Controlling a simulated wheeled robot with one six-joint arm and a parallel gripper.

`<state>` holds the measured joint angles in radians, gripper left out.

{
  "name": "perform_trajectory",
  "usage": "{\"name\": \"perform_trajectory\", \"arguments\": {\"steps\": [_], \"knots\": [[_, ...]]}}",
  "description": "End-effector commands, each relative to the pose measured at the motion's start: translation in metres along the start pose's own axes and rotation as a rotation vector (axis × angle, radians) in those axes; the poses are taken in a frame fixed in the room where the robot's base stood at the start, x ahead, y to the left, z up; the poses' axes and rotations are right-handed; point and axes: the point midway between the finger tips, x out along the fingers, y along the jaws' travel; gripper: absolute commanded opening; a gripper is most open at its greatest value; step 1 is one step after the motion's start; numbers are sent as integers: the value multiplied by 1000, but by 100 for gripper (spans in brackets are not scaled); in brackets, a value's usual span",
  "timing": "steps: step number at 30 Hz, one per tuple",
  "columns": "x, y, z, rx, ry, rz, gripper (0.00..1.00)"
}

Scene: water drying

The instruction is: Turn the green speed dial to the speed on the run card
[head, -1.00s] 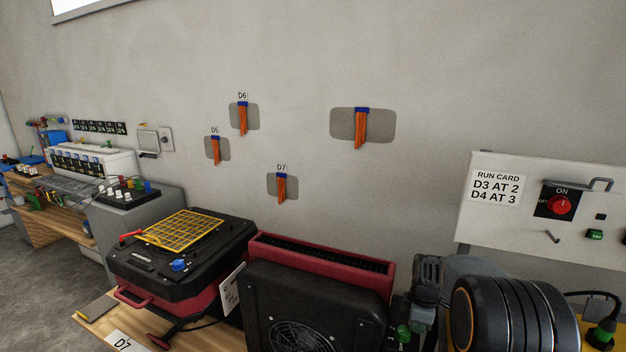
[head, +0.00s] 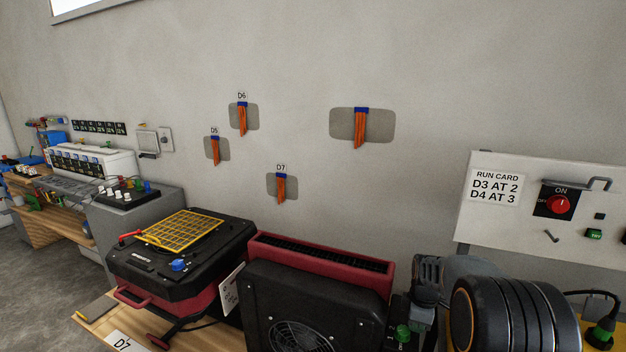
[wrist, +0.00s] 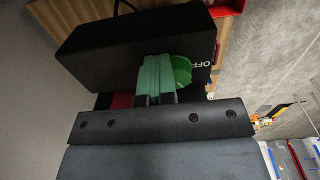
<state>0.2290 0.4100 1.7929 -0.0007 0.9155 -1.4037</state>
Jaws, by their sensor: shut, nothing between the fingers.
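The green speed dial (wrist: 182,70) shows in the wrist view on a dark face, partly hidden behind my fingers, with an "OFF" mark beside it. My gripper (wrist: 153,78) has its green finger pads shut together and empty, in front of and overlapping the dial in the picture; I cannot tell if they touch it. In the head view a green dial (head: 403,332) shows low beside the black fan unit, close to my arm. Its pointer setting is not readable. The run card (head: 495,187) on the white panel reads "D3 AT 2, D4 AT 3".
The red and black fan unit (head: 318,262) stands left of my arm. A black machine with a yellow grid (head: 180,229) is further left. The white panel (head: 530,165) carries a red switch (head: 558,204), labelled ON and OFF. The wall above is clear of obstacles except small tagged ribbons.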

Motion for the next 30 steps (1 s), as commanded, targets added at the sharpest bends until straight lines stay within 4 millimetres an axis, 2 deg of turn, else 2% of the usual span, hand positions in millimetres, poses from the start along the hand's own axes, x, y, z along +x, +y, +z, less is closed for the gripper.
{"name": "perform_trajectory", "arguments": {"steps": [1, 30], "knots": [[14, -9, 1, -2, -5, -34, 0], [13, -33, 2, -2, -8, -40, 0]]}}
